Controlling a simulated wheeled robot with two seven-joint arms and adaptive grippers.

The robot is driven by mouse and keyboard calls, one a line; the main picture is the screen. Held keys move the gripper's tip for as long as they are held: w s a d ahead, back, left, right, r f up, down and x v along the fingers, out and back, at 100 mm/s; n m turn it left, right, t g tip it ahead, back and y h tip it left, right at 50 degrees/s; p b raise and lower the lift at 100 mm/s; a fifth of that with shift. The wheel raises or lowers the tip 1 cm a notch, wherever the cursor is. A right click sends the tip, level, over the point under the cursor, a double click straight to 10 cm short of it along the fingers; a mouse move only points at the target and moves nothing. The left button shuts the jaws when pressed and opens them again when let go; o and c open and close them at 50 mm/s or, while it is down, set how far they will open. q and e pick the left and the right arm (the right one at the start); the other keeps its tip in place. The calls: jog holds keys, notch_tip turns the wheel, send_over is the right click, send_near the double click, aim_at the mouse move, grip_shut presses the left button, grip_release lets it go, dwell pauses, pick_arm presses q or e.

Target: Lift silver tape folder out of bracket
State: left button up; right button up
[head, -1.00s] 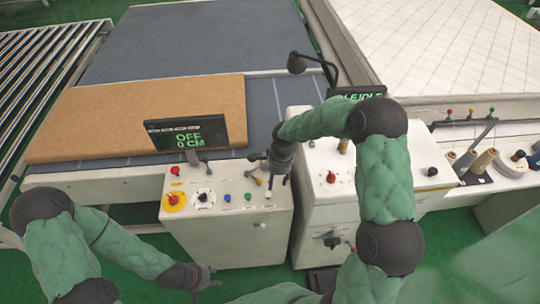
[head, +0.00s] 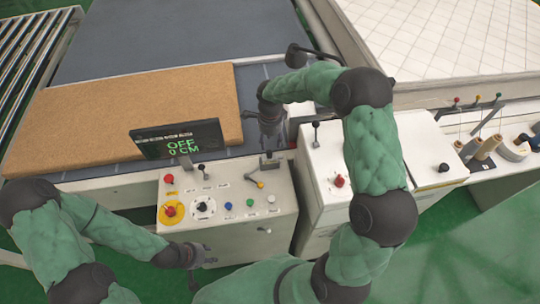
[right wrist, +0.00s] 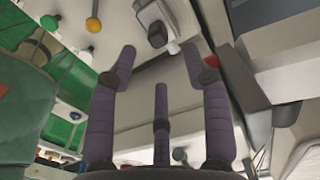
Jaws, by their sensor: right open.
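A small silver-grey piece (head: 269,160), which appears to be the tape folder in its bracket, sits at the back right corner of the white control box (head: 228,240). My right gripper (head: 268,138) is open and empty just above and behind it, fingers pointing down. In the right wrist view, the spread dark fingers (right wrist: 158,68) have a grey-and-black fitting (right wrist: 156,34) beyond them, apart from them. Where folder and bracket divide is too small to tell. My left gripper (head: 200,258) hangs low in front of the control box, away from the folder; its opening is unclear.
A display (head: 178,139) reading OFF 0 CM stands on the control box, with knobs and a red button (head: 169,211) below. A brown mattress slab (head: 120,115) lies behind. A second white cabinet (head: 335,175) with levers adjoins on the right; thread cones (head: 485,148) stand beyond.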

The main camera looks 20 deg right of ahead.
aim_at(270, 150)
notch_tip(270, 150, down, 2)
jog(key=shift+w+f, duration=0.1)
notch_tip(270, 150, down, 5)
jog(key=shift+r+p, duration=0.1)
jog(key=shift+p, duration=0.4)
grip_shut()
